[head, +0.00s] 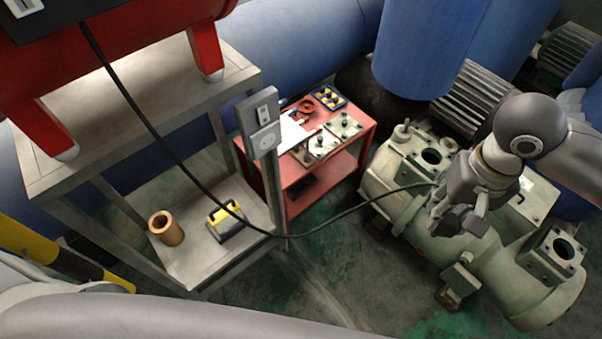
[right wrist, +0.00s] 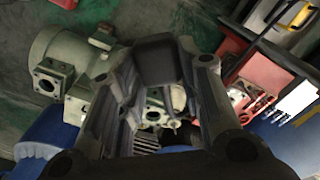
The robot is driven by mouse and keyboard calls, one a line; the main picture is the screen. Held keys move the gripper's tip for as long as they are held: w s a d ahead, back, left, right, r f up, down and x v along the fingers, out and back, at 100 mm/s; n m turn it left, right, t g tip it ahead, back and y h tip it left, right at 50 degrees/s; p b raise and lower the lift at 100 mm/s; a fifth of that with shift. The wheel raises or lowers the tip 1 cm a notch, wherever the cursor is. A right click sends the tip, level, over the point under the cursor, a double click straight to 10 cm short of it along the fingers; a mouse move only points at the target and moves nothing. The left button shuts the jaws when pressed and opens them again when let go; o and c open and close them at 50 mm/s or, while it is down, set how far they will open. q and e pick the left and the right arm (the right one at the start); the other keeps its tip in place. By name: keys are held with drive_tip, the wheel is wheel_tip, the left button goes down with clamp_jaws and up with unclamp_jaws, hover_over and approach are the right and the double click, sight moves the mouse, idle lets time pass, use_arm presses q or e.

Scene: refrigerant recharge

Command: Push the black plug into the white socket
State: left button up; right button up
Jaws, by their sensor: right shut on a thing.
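The white socket (head: 266,140) is on a grey post at the corner of the metal stand, left of the picture's middle in the head view. My right gripper (head: 452,218) is at the right, above the pale green machine and well apart from the socket. It is shut on the black plug, which shows as a dark block (right wrist: 157,62) between the fingers in the right wrist view. In the head view the fingers mostly hide the plug. A black cable (head: 300,235) runs from the red tank, sags past the post and ends at my right gripper. My left gripper is out of view.
The metal stand (head: 190,262) holds a brass cylinder (head: 165,228) and a yellow-black case (head: 226,221) on its lower shelf. A red cart (head: 308,190) with tools stands behind the post. The pale green machine (head: 400,165) lies under my right gripper. Green-grey floor between is open.

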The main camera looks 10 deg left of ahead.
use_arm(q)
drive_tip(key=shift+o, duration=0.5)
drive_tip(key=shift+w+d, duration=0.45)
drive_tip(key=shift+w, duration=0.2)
use_arm(e)
drive_tip(key=shift+w+f, duration=0.1)
drive_tip(key=shift+w, duration=0.15)
drive_tip(key=shift+a+f, duration=0.1)
drive_tip(key=shift+a, duration=0.2)
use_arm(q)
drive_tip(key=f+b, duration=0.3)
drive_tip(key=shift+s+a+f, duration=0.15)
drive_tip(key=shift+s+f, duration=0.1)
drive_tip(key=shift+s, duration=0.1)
use_arm(e)
drive_tip(key=w+a+f+n+t+y, duration=0.3)
drive_tip(key=a+y, duration=0.1)
drive_tip(key=a, duration=0.5)
drive_tip(key=w+a+f+n+t+y, duration=0.3)
drive_tip(key=a+n+t+y, duration=0.1)
drive_tip(key=a, duration=0.6)
drive_tip(key=w+a+f+n+t+y, duration=0.3)
drive_tip(key=a+y, duration=0.3)
drive_tip(key=a, duration=0.3)
drive_tip(key=shift+w+a+t, duration=0.4)
drive_tip(key=shift+w+t, duration=0.05)
drive_tip(key=shift+t, duration=0.05)
use_arm(q)
drive_tip(key=shift+b, duration=0.3)
